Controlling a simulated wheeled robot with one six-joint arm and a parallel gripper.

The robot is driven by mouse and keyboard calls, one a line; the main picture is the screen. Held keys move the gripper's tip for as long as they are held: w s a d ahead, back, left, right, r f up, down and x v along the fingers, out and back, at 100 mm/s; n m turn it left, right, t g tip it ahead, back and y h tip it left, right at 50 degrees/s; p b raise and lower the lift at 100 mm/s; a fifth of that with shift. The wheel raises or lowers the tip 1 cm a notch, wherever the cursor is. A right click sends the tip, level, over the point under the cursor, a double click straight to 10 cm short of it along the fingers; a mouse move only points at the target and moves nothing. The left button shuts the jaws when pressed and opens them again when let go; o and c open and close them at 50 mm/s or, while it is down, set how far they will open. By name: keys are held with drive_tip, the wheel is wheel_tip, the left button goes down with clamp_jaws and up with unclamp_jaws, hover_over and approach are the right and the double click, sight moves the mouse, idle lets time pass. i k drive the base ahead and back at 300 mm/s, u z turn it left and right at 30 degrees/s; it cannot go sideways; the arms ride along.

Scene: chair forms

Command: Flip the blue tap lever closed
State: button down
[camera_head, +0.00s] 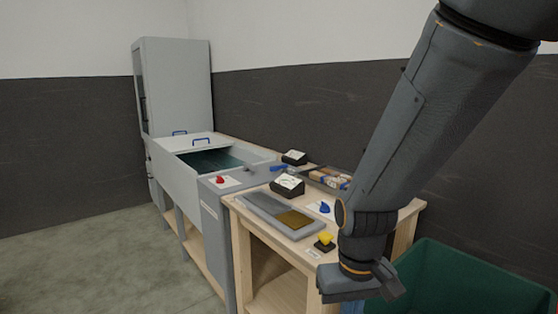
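A small flat blue piece (278,168), which looks like the blue tap lever, sits on the right part of the grey basin unit's top, beside a black-and-white meter. It is small, and I cannot tell how far it is turned. My gripper (362,286) hangs at the front right, pointing down off the near end of the wooden bench. It is well in front of and to the right of the blue lever, touching nothing that I can see. Its fingers are seen from an angle that hides the gap between them.
The grey basin (168,172) has a partly open lid with blue handles. The wooden bench (262,224) holds a grey tray (262,205), a blue knob (325,208), a yellow button (326,238) and a meter (288,185). A green bin (470,285) stands right. Floor at left is clear.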

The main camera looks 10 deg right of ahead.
sight(274, 169)
drive_tip(key=u, duration=0.2)
drive_tip(key=k, duration=0.5)
drive_tip(key=u, duration=0.6)
drive_tip(key=k, duration=0.85)
drive_tip(key=u, duration=0.7)
drive_tip(key=i, duration=2.6)
drive_tip(key=z, duration=0.65)
drive_tip(key=i, duration=1)
drive_tip(key=z, duration=1.6)
drive_tip(key=i, duration=0.65)
drive_tip(key=z, duration=0.5)
